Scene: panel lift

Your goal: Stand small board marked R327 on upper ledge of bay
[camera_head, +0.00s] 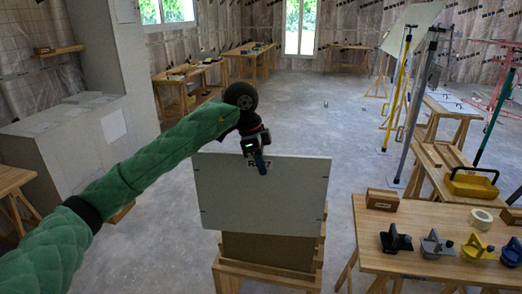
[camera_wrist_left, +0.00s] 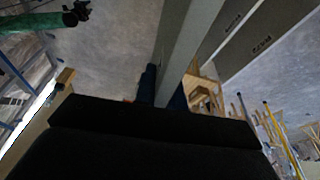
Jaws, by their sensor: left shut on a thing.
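A small pale grey board (camera_head: 262,205) stands nearly upright in the head view, with a dark marking near its top edge, partly hidden by my gripper; an R and a 7 can be read. My left gripper (camera_head: 261,164) is shut on the board's top edge near the middle. In the left wrist view, the board's edge (camera_wrist_left: 181,50) runs between the blue fingers (camera_wrist_left: 164,90). A green sleeve with a dark gripper (camera_wrist_left: 82,12), seemingly my right one, shows at the top left there; its jaws are too small to read.
A wooden stand (camera_head: 268,276) with a brown panel (camera_head: 268,251) is below and behind the board.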

